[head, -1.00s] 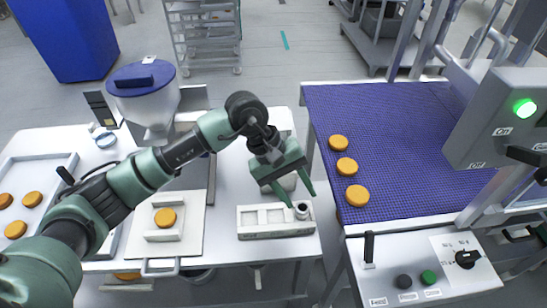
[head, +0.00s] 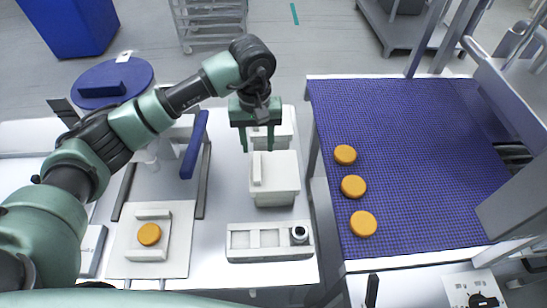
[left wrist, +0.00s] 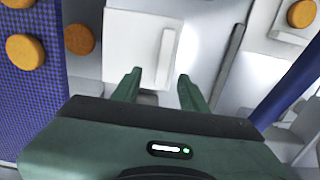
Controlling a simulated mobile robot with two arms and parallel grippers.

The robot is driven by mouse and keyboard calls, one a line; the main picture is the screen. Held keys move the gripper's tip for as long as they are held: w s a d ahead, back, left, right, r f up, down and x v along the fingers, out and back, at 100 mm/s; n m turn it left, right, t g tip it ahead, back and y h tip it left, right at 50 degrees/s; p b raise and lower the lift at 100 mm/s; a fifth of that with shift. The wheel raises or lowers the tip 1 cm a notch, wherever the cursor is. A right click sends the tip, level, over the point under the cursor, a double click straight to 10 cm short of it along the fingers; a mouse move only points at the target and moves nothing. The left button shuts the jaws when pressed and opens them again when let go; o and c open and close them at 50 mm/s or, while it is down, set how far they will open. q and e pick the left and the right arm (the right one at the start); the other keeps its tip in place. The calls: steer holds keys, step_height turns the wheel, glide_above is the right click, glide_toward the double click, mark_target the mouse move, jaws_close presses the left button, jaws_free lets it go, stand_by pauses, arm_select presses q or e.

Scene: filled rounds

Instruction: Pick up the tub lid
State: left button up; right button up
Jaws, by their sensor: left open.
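A white square tub (head: 275,198) stands on the table, with a flat white lid (head: 280,168) on top. A raised bar handle (head: 257,169) runs along the lid's left side. In the left wrist view the lid (left wrist: 132,38) and its bar handle (left wrist: 165,55) lie just beyond the fingertips. My left gripper (head: 258,150) is open and empty, pointing down at the lid's far edge; the wrist view also shows its spread fingers (left wrist: 159,76). I cannot tell whether the fingers touch anything. Another white box partly hides behind the gripper. My right gripper is out of view.
A white compartment tray (head: 270,252) with a small round jar stands in front of the tub. A board (head: 180,262) with an orange round (head: 149,234) lies left. The blue conveyor (head: 420,150) to the right carries three orange rounds. A blue bar (head: 194,145) stands left of the gripper.

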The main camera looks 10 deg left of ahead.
mark_target(257, 165)
arm_select(q)
steer(key=f+p, duration=0.1)
steer(key=s+f, duration=0.1)
steer(key=f+p, duration=0.1)
steer(key=shift+s+a+f+p, duration=0.15)
steer(key=shift+s+f+p, duration=0.05)
steer(key=shift+s+p, duration=0.1)
step_height(257, 165, down, 3)
steer(key=shift+w+r+p, duration=0.15)
steer(key=shift+p, duration=0.3)
steer(key=shift+w+f, duration=0.1)
steer(key=shift+f, duration=0.35)
jaws_close()
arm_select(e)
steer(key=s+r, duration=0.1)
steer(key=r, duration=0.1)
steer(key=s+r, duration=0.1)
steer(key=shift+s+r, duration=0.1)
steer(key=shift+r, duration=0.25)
